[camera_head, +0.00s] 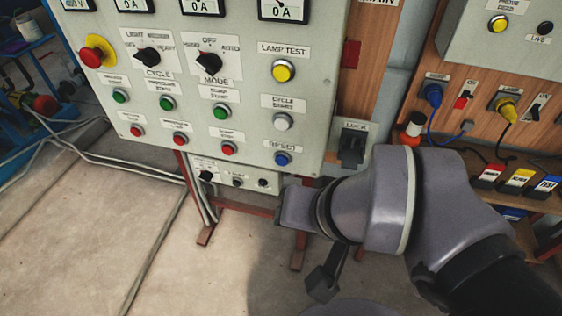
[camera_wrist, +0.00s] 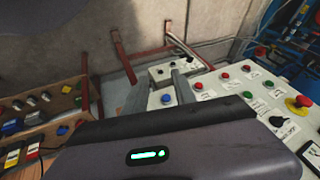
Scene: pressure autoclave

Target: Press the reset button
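The reset button (camera_head: 282,159) is a round blue button under a RESET label, low on the right side of the grey control panel (camera_head: 245,110). In the wrist view the panel appears upside down, and the blue button (camera_wrist: 167,99) shows between my two grey fingers. My gripper (camera_wrist: 159,80) is open, with a gap between its fingers and nothing held. Its distance to the button cannot be told. In the head view my wrist is just below and right of the button, and the fingers are not clearly seen.
The white cycle start button (camera_head: 282,122) and yellow lamp test button (camera_head: 283,71) sit above the reset button. A black lock lever (camera_head: 352,148) is to its right. A small lower box (camera_head: 236,179) with black knobs is below.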

